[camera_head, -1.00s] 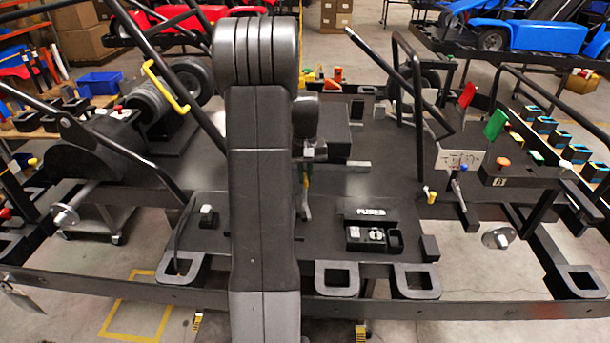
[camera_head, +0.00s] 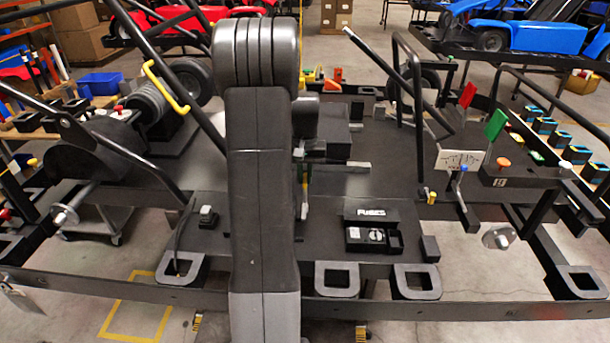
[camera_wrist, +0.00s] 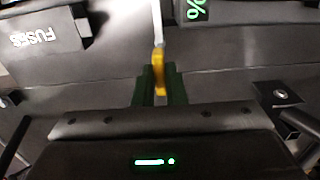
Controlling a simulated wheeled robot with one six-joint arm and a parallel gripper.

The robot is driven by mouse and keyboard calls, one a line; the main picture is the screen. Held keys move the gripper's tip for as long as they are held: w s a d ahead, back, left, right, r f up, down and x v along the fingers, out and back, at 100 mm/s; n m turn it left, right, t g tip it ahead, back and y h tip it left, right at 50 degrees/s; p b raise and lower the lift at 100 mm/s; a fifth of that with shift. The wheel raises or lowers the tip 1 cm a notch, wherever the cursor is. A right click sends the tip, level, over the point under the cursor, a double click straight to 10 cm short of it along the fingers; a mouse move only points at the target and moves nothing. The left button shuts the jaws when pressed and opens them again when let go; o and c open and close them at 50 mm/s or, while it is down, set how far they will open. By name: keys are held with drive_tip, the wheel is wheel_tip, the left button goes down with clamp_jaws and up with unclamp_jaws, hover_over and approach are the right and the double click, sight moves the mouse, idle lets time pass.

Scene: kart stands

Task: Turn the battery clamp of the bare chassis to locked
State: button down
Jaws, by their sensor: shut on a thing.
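The battery clamp's lever shows in the wrist view as a pale metal bar with a yellow grip (camera_wrist: 159,72). My gripper (camera_wrist: 158,84) has its two dark green fingers on either side of the yellow grip and is shut on it. The bar runs up out of the wrist picture, so its far end is hidden. A black box with a green "%" readout (camera_wrist: 195,9) is just right of the bar. In the head view my arm hides most of the clamp and gripper; a black block, seemingly the battery (camera_head: 335,138), stands just right of the arm.
A fuse box (camera_head: 372,214) lies right of my arm, and also shows in the wrist view (camera_wrist: 42,32). Steering bars and a lever panel with red and green flags (camera_head: 495,124) stand farther right.

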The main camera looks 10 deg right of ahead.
drive_tip(key=c, duration=1.5)
unclamp_jaws()
wheel_tip(320, 180, up, 14)
drive_tip(key=shift+f+b, duration=0.1)
drive_tip(key=shift+b, duration=0.5)
wheel_tip(320, 180, down, 14)
drive_tip(key=shift+r+p, duration=0.1)
drive_tip(key=shift+p, duration=0.5)
